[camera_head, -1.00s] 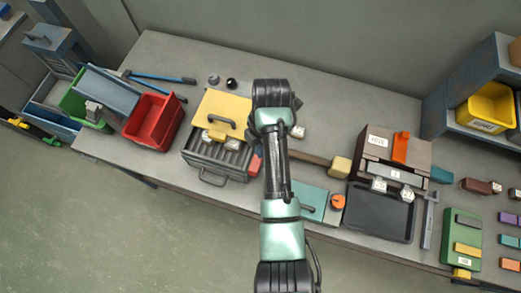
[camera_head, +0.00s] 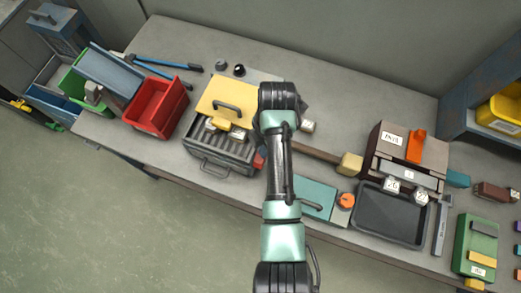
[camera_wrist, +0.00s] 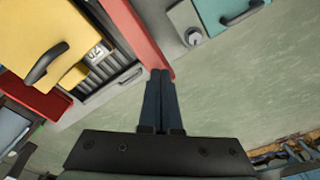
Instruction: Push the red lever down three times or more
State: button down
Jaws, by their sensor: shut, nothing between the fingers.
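The red lever (camera_wrist: 135,32) runs as a long red bar down the side of the slatted metal box in the wrist view. Its near end lies at my fingertips. In the head view only a small red part (camera_head: 260,159) shows beside my arm; the rest is hidden. My gripper (camera_wrist: 160,73) is shut and empty, with its tips at or just over the lever's end; I cannot tell whether they touch. In the head view my arm hides the fingers. The slatted box (camera_head: 218,153) has a yellow lid (camera_head: 226,95) with a dark handle.
A teal box (camera_head: 312,198) with a handle lies right of the lever. A mallet (camera_head: 350,163), an orange knob (camera_head: 346,200) and a dark tray (camera_head: 390,222) are further right. A red bin (camera_head: 157,107) stands left. Open floor lies in front of the bench.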

jog(key=shift+f, duration=0.35)
notch_tip(320, 180, down, 4)
jog(key=b, duration=0.3)
jog(key=shift+f, duration=0.2)
jog(key=shift+w+d+r, duration=0.25)
jog(key=shift+w+d, duration=0.15)
jog(key=shift+d, duration=0.3)
jog(key=shift+w+d+r, duration=0.25)
jog(key=shift+w+d, duration=0.15)
jog(key=shift+d, duration=0.25)
notch_tip(320, 180, up, 13)
jog(key=d+p, duration=0.1)
jog(key=p, duration=0.2)
jog(key=shift+w, duration=0.35)
